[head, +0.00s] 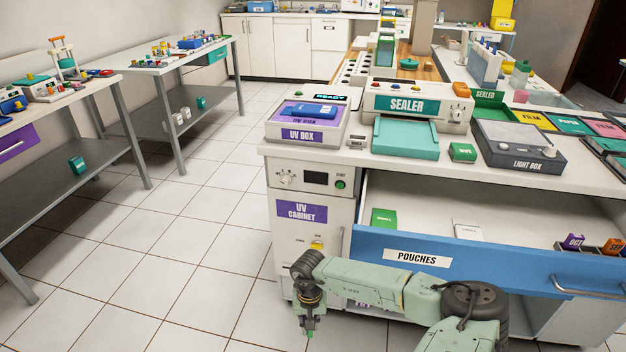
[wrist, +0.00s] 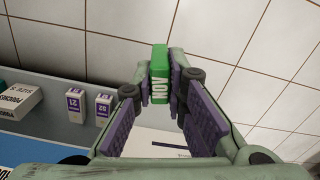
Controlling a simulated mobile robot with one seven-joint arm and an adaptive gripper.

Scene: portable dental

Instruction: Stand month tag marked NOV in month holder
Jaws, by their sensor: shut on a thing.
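My gripper (wrist: 160,88) is shut on a green month tag (wrist: 158,62) in the wrist view. White NOV lettering shows along the tag, held between the two purple finger pads. In the head view my gripper (head: 307,322) hangs low over the floor in front of the UV cabinet, a bit of green at its tip. In the open drawer at the right of the head view stand a purple tag (head: 573,242), apparently marked OCT, and an orange tag (head: 613,246) with small lettering. They appear to sit in a dark month holder (head: 591,247), partly hidden by the drawer front.
The blue POUCHES drawer front (head: 470,269) stands out below the counter. A green packet (head: 383,218) and a white packet (head: 467,231) lie inside. The UV cabinet (head: 310,235) is left of the drawer. Tiled floor at the left is clear.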

